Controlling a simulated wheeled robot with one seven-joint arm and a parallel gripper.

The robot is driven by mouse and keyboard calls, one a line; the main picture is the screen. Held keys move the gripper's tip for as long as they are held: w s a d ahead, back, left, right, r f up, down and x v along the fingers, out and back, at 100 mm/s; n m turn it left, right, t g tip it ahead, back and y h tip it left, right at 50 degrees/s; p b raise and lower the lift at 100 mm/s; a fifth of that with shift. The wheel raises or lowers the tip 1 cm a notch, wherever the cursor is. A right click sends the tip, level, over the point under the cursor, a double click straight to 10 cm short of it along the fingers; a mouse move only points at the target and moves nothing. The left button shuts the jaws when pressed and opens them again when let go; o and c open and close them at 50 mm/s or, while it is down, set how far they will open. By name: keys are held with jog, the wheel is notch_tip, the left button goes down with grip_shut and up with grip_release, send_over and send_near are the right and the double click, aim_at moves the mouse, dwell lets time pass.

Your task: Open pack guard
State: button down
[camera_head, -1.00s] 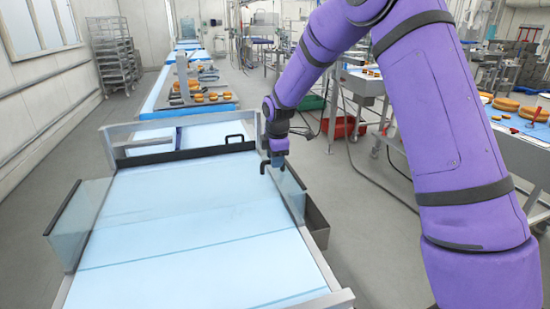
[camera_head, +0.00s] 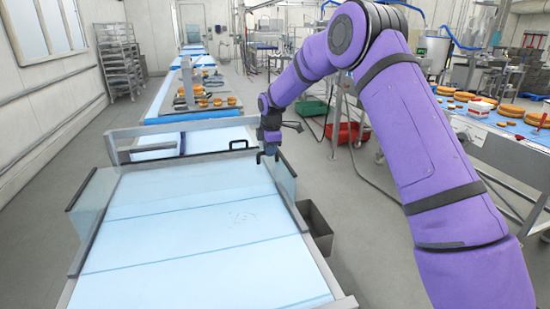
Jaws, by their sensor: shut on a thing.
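The pack guard (camera_head: 190,156) appears to be the low dark-railed panel across the far end of the pale blue conveyor bed (camera_head: 190,225). A black loop handle (camera_head: 239,145) stands on its right half. My gripper (camera_head: 268,158) is at the right end of this rail, near the far corner of the right clear side panel (camera_head: 283,180). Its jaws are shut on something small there. The exact contact is too small to make out.
A clear side panel (camera_head: 88,205) lines the bed's left edge. A grey bin (camera_head: 316,226) hangs at its right side. A line with orange rounds (camera_head: 217,102) lies beyond. A table with rounds (camera_head: 480,110) is at right. Floor (camera_head: 370,250) on the right is open.

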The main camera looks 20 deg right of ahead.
jog(key=w, duration=1.2)
jog(key=shift+w, duration=0.2)
jog(key=c, duration=1.1)
grip_release()
notch_tip(320, 180, up, 10)
jog(key=s, duration=0.2)
jog(key=shift+r, duration=0.25)
